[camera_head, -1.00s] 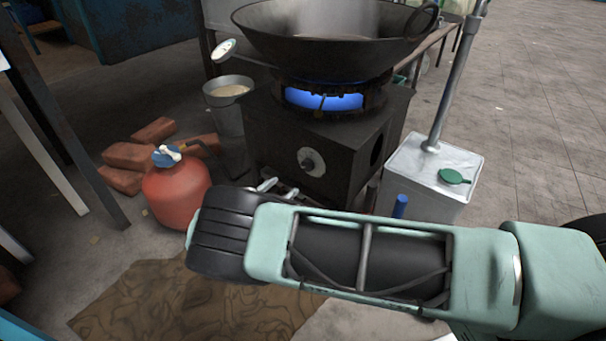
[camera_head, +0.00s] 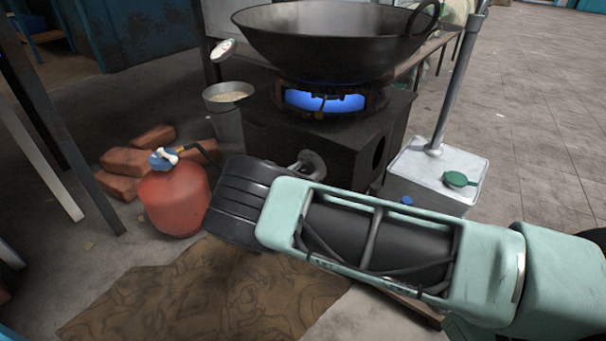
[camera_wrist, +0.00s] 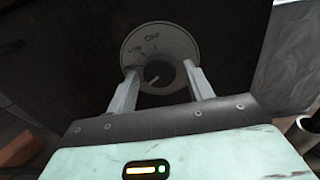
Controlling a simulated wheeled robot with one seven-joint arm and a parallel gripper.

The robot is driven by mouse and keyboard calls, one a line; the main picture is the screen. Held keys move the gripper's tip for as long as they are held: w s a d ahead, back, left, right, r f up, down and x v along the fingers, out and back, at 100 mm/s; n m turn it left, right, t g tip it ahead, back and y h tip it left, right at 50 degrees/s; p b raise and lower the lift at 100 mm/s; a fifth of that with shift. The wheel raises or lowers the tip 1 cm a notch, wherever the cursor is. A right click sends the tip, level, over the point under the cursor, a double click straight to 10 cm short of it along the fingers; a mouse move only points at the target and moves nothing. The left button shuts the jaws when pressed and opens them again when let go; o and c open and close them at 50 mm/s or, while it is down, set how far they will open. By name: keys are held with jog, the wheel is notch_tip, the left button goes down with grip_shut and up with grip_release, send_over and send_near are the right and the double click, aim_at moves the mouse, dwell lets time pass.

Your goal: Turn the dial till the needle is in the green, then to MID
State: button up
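The dial (camera_head: 313,163) is on the front of the black stove (camera_head: 352,140), partly hidden by my gripper in the head view. In the wrist view, its pale plate (camera_wrist: 181,42) reads OFF at the top and LOW at the left, with a dark round knob (camera_wrist: 158,75). My gripper (camera_wrist: 162,75) is open, its two fingers apart on either side of the knob, with visible gaps; contact cannot be told. It also shows at the dial in the head view (camera_head: 303,168). A round gauge (camera_head: 222,50) sits at the wok's left; its needle is too small to read.
A black wok (camera_head: 335,45) stands over a lit blue burner (camera_head: 325,100). A red gas cylinder (camera_head: 175,200) and bricks (camera_head: 125,162) are at the left. A metal bucket (camera_head: 228,120) stands beside the stove, a white canister (camera_head: 435,175) at its right.

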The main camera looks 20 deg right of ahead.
jog(key=c, duration=0.7)
jog(key=shift+m, duration=0.3)
jog(key=m+p, duration=0.2)
jog(key=m, duration=0.1)
jog(key=m+p, duration=0.1)
jog(key=m, duration=0.7)
jog(key=shift+a+p, duration=0.1)
jog(key=shift+p, duration=0.3)
jog(key=shift+m, duration=2.1)
